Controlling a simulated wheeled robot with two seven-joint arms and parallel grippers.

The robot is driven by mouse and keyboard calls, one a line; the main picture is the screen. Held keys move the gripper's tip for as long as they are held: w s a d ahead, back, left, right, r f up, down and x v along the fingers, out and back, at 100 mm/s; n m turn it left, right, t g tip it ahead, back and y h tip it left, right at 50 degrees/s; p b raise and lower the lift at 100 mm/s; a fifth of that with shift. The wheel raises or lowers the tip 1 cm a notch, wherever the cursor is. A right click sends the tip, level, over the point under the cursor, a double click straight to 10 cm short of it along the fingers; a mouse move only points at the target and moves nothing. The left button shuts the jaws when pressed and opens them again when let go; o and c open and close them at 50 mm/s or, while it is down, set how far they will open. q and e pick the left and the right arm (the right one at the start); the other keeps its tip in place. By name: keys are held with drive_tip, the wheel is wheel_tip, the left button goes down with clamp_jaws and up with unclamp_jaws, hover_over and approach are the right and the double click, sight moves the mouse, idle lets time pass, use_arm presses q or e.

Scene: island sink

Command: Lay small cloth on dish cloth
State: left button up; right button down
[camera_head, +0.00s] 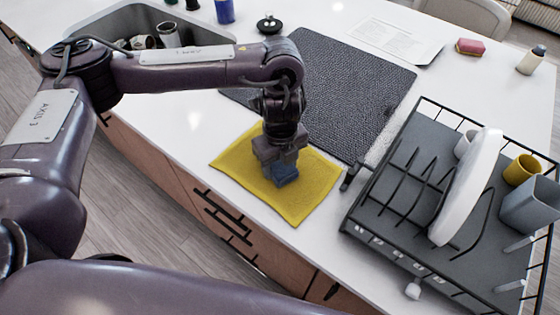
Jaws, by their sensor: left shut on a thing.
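A yellow cloth (235,160) lies flat on the white island top near its front edge. My left gripper (283,168) points down over the middle of this cloth. It is shut on a small blue thing (285,175), which looks like a small folded cloth. The blue thing is at or just above the yellow cloth; I cannot tell whether they touch. The gripper hides its upper part and some of the yellow cloth. My right gripper is not in view.
A dark textured mat (345,85) lies behind the yellow cloth. A black dish rack (400,210) with a white plate (468,190) and a yellow cup (521,170) stands to the right. The sink (115,25) is at the back left. A pink sponge (470,47) lies at the back right.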

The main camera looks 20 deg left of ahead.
sight(280, 162)
use_arm(q)
drive_tip(key=shift+s+f, duration=0.3)
drive_tip(key=shift+f, duration=0.15)
drive_tip(key=shift+c, duration=0.3)
drive_tip(key=o, duration=1.1)
drive_tip(key=shift+w+f, duration=0.15)
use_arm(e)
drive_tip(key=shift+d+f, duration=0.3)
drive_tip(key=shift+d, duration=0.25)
use_arm(q)
wheel_tip(280, 162, up, 14)
drive_tip(key=shift+w+f+p, duration=0.15)
drive_tip(key=shift+f+p, duration=0.05)
drive_tip(key=shift+p, duration=0.1)
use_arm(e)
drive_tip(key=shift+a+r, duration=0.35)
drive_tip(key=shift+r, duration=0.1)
